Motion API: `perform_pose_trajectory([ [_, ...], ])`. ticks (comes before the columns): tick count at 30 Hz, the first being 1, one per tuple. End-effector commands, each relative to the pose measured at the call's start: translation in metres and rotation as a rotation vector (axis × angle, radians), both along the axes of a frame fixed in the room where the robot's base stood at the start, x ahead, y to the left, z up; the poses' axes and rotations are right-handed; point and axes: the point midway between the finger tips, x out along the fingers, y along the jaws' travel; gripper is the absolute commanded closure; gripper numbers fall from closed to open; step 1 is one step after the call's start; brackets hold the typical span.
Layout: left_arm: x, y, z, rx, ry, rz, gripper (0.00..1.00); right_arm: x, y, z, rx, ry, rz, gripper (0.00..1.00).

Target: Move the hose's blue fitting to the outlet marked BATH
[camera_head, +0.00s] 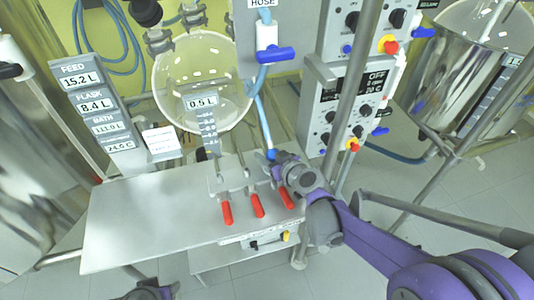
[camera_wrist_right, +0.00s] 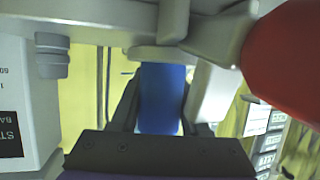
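The hose's blue fitting (camera_wrist_right: 162,98) fills the gap between the fingers of my right gripper (camera_head: 276,163) in the wrist view, and the gripper looks shut on it. In the head view only a bit of blue (camera_head: 271,154) shows at the gripper. The blue hose (camera_head: 262,105) runs up from there. The fitting is close under a pale metal outlet body in the wrist view; I cannot tell whether they are joined. The valve row has three red handles (camera_head: 258,205). I cannot read which outlet is marked BATH. My left gripper (camera_head: 152,291) is at the bottom edge, partly cut off.
A steel table (camera_head: 130,220) has a clear left part. A glass vessel (camera_head: 200,75) stands behind it. A label board (camera_head: 95,105) is at left. A control panel (camera_head: 345,100) with knobs and a steel post are close right of the gripper. A red handle (camera_wrist_right: 290,50) crowds the wrist view.

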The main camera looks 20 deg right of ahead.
Motion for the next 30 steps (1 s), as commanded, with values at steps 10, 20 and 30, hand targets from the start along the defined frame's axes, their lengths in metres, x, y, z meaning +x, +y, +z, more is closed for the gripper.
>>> perform_pose_trajectory([
  [10,0.000,0.000,0.000,0.000,0.000,0.000,0.50,0.000,0.000,0.000,0.000,0.000,0.000,0.19],
  [20,0.000,0.000,0.005,0.000,-0.001,0.000,0.50,-0.016,-0.006,0.008,0.000,0.000,-0.002,0.19],
  [30,0.001,0.000,0.020,0.000,-0.006,0.000,0.50,-0.076,-0.024,0.034,0.000,-0.001,-0.003,0.19],
])
